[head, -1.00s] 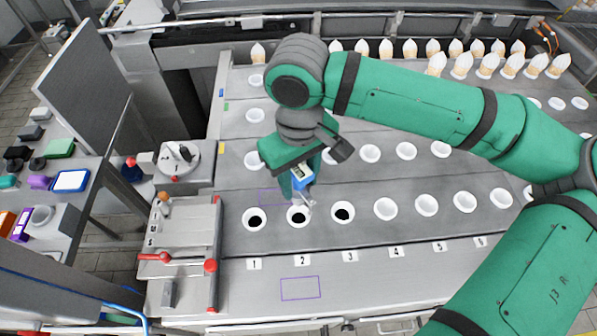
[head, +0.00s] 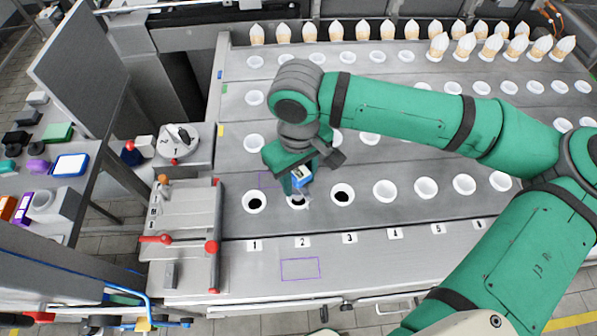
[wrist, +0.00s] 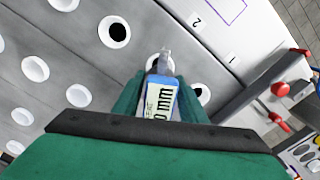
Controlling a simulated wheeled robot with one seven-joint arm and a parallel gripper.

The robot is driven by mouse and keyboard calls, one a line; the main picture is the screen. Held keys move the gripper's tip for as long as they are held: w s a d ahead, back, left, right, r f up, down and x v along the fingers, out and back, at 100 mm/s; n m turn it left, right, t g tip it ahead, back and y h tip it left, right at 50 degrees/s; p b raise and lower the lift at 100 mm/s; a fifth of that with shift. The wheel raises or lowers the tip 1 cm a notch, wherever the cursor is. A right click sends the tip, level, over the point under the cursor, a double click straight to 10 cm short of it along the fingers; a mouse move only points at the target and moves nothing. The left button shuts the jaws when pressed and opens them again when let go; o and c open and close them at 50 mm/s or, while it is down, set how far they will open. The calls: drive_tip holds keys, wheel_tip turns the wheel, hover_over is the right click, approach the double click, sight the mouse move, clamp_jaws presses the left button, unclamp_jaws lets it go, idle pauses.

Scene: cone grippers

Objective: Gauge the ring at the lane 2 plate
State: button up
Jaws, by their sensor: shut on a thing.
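My gripper (head: 300,186) is shut on a blue hand gauge (head: 302,177) with a pale display. The gauge (wrist: 161,96) points away from the jaws in the wrist view, and "mm" shows on its face. Its narrow metal tip (wrist: 165,55) is over the lane 2 ring (head: 297,204). The ring is white with a dark middle, and the gauge covers part of it in both views. I cannot tell whether the tip is inside the ring or just above it. The lane 2 label (head: 302,242) lies in front of the ring.
Dark-centred rings of lane 1 (head: 254,202) and lane 3 (head: 342,195) flank it closely. A fixture with red-knobbed levers (head: 184,240) stands at left. Several white-tipped cones (head: 336,31) line the back. The front strip with a purple outline (head: 300,269) is clear.

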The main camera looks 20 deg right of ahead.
sight(298, 169)
drive_tip(key=shift+f, duration=2)
drive_tip(key=o, duration=1.4)
wheel_tip(298, 169, up, 11)
drive_tip(key=shift+f, duration=0.1)
drive_tip(key=shift+w, duration=0.1)
